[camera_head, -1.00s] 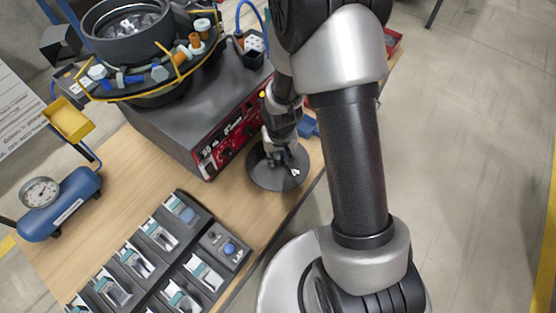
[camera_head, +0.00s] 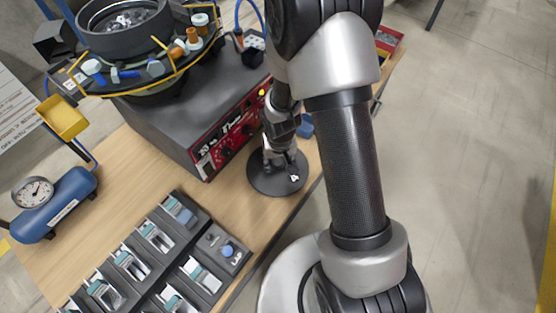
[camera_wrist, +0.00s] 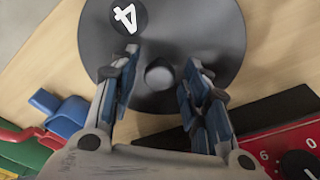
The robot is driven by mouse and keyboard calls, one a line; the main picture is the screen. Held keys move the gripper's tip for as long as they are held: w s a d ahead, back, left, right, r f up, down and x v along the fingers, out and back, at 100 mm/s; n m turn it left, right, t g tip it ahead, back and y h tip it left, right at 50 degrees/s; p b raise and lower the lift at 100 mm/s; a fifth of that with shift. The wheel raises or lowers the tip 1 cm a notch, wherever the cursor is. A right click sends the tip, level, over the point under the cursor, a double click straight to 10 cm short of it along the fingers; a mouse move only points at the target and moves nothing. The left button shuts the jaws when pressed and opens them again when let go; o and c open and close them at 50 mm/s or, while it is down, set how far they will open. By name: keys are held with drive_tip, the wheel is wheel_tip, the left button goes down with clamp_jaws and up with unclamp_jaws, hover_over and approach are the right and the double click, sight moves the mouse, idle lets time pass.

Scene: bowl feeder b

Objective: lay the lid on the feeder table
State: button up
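The lid (camera_head: 262,184) is a dark round disc with a knob and a white "4" mark. It appears to lie flat on the wooden feeder table (camera_head: 232,203), near its right edge and in front of the feeder's red panel. In the wrist view the lid (camera_wrist: 205,30) fills the top middle, its grey knob (camera_wrist: 159,75) facing me. My gripper (camera_wrist: 160,80) is open, with one finger on each side of the knob and a visible gap on both sides. In the head view my gripper (camera_head: 280,163) is just over the lid, and its fingertips partly hide the knob.
The feeder base (camera_head: 165,130) with its red panel stands close behind the lid. A tray of several compartments (camera_head: 150,262) lies at the front left. A blue tank with a gauge (camera_head: 55,205) is at far left.

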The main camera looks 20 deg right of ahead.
drive_tip(key=shift+r, duration=0.1)
wheel_tip(320, 180, up, 12)
drive_tip(key=s+p, duration=0.2)
drive_tip(key=p, duration=0.3)
wheel_tip(320, 180, up, 14)
drive_tip(key=t, duration=0.1)
hover_over(279, 173)
drive_tip(key=s, duration=0.4)
drive_tip(key=s+r+n+t, duration=0.1)
drive_tip(key=s+r, duration=1)
drive_tip(key=s, duration=0.3)
drive_tip(key=shift+a+r+n+t, duration=0.2)
drive_tip(key=shift+a+n+t, duration=0.2)
drive_tip(key=shift+r+p, duration=0.1)
drive_tip(key=shift+p, duration=0.2)
